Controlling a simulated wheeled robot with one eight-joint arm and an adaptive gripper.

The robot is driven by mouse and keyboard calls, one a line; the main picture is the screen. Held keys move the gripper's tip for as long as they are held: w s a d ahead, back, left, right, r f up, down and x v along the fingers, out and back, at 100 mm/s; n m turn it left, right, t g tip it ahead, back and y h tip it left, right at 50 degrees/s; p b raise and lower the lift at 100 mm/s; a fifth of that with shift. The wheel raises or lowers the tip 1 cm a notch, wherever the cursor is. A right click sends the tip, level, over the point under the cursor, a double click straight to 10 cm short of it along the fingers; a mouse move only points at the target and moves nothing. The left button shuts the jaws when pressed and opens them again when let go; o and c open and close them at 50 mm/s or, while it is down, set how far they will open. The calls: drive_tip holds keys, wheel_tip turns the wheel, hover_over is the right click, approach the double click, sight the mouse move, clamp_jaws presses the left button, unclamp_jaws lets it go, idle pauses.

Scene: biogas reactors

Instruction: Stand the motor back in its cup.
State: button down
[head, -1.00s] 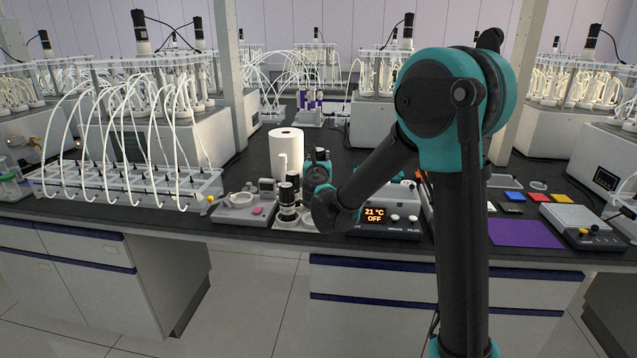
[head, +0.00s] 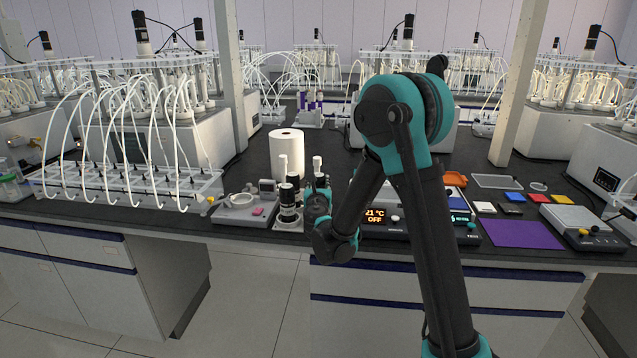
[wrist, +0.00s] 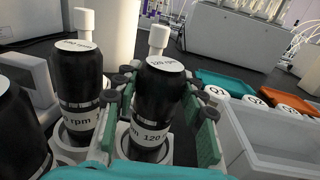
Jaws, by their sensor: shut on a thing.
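The motor, a black cylinder with a white stem, a white top label and a "120" band (wrist: 160,85), stands between the finger pads of my gripper (wrist: 160,112). The gripper is shut on it. The motor leans slightly right in the wrist view. Its base is at a white ring-shaped cup (wrist: 122,140); I cannot tell whether it is fully seated. In the head view the gripper (head: 318,194) is at the bench front, with the motor's white stem (head: 317,164) showing above it.
A similar motor (wrist: 78,90) stands in a cup close on the left, and another black cylinder (wrist: 15,125) is at the left edge. A clear bin (wrist: 270,140) is close on the right. A paper roll (head: 286,150) stands behind. A hotplate (head: 378,222) is right of the gripper.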

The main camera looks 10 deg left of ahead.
drive_tip(key=c, duration=0.9)
unclamp_jaws()
drive_tip(key=shift+f, duration=0.1)
drive_tip(key=s, duration=1.2)
drive_tip(key=shift+d, duration=0.45)
